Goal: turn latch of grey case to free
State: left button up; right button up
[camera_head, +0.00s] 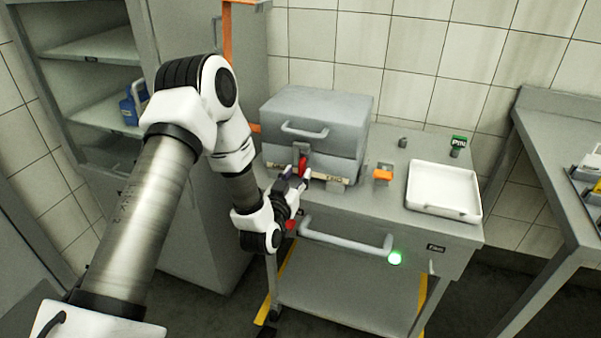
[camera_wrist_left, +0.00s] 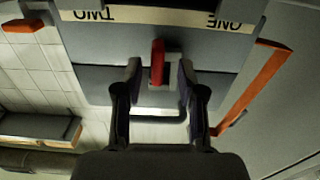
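The grey case (camera_head: 316,122) stands on the grey cart, its lid closed and a handle on the front. Its red latch (camera_head: 303,166) is on the front, below the lid seam. In the left wrist view, which is upside down, the red latch (camera_wrist_left: 157,60) lies along the case front, between labels reading ONE and TWO. My left gripper (camera_head: 297,180) is at the case front. In the wrist view its two fingers (camera_wrist_left: 158,72) are apart, one on each side of the latch, with a gap visible on both sides. My right gripper is not in view.
On the cart top (camera_head: 395,205), an orange block (camera_head: 382,175), a small grey knob (camera_head: 403,142), a green PIN-marked item (camera_head: 458,145) and a white tray (camera_head: 443,190) stand to the right. An open shelf cabinet is at left.

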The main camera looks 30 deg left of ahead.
pick_arm(q)
jog(key=shift+w, duration=1.15)
jog(key=shift+a, duration=0.1)
jog(key=shift+c, duration=0.3)
grip_shut()
